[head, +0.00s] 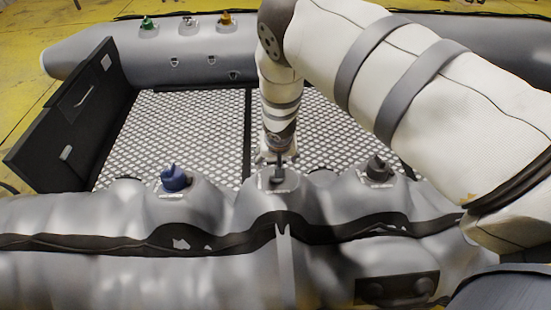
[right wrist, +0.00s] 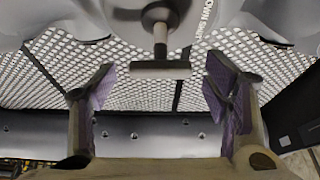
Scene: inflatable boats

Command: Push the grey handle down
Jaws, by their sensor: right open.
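The grey T-shaped handle (head: 279,174) stands upright on the middle mount of the near boat tube. My right gripper (head: 276,157) is at this handle, and its fingers are small and partly hidden in the head view. In the right wrist view the handle's crossbar (right wrist: 160,69) lies between the two spread fingers of the right gripper (right wrist: 160,82). A gap shows on each side, so the fingers do not touch it there. The right gripper is open and empty. My left gripper is not in view.
A blue handle (head: 174,178) stands left of the grey one and a dark handle (head: 377,167) stands right. A black board (head: 68,110) stands at left. The patterned floor (head: 190,130) is clear.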

